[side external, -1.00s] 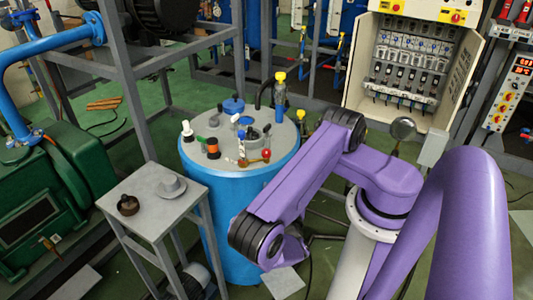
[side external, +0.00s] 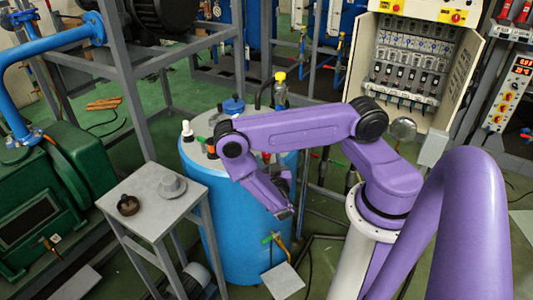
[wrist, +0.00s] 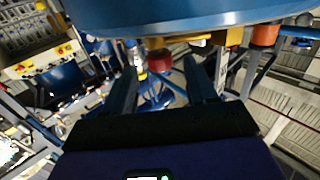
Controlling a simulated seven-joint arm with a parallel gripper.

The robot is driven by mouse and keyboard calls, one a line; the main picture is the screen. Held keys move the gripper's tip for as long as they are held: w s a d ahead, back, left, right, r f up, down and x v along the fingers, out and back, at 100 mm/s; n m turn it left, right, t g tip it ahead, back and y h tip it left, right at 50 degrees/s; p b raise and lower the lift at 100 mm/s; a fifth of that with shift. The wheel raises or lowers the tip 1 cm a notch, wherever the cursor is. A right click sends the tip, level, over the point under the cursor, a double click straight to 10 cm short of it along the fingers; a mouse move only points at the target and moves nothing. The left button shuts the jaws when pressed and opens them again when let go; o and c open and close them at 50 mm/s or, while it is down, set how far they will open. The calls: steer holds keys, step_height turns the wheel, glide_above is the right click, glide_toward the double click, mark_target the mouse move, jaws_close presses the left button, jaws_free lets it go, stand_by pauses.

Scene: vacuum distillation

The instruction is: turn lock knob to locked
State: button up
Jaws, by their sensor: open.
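The blue tank (side external: 240,240) stands in the middle of the side view, mostly upright fittings on its lid. My gripper (side external: 284,214) is in front of the tank's right side, below the lid rim. A red knob (wrist: 160,60) shows beyond the gap between the fingers, near the tank's blue rim. An orange fitting (wrist: 265,34) is right of it. I cannot tell for sure which fitting is the lock knob.
A small grey table (side external: 150,200) with a dark round part (side external: 128,205) and a grey disc-like part (side external: 172,186) stands left of the tank. A green-handled valve (side external: 270,238) is low on the tank's front. An open electrical cabinet (side external: 408,65) stands behind.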

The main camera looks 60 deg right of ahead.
steer(key=shift+x, duration=2.3)
steer(key=c, duration=0.9)
